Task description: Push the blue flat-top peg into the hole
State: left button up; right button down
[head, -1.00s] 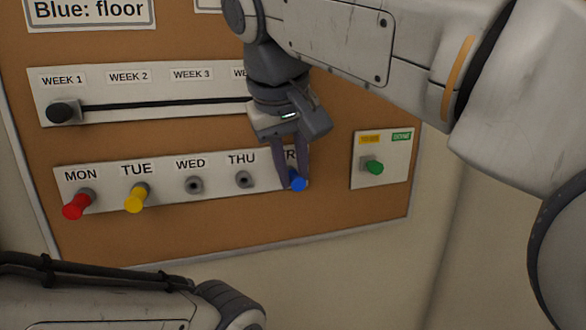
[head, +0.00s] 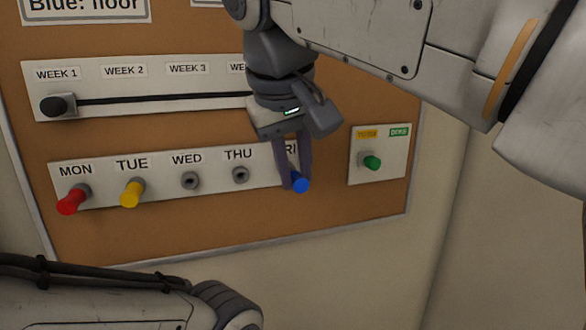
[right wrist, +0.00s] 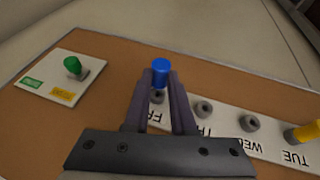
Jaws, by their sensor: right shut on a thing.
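The blue flat-top peg (head: 301,186) is between the fingertips of my right gripper (head: 293,182), which is shut on it, in front of the FRI end of the weekday strip (head: 217,196). In the right wrist view the blue peg (right wrist: 161,66) sticks out past the fingertips (right wrist: 160,78). The FRI hole's grey collar (right wrist: 157,96) shows between the fingers, and the peg appears clear of it, though the exact gap is hard to judge. The fingers partly hide the FRI label. My left gripper is out of view.
A red peg (head: 71,202) is at MON and a yellow peg (head: 131,195) at TUE. The WED (head: 190,181) and THU (head: 240,175) holes are empty. A plate with a green knob (head: 372,162) is to the right. A WEEK slider with a black knob (head: 54,106) is above.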

aim_at(303, 178)
jog(key=shift+s, duration=0.1)
dwell(0.3)
jog(key=shift+s+d+b, duration=0.25)
jog(key=shift+s+b, duration=0.05)
jog(key=shift+s, duration=0.4)
jog(key=shift+s+d+b, duration=0.25)
jog(key=shift+s, duration=0.45)
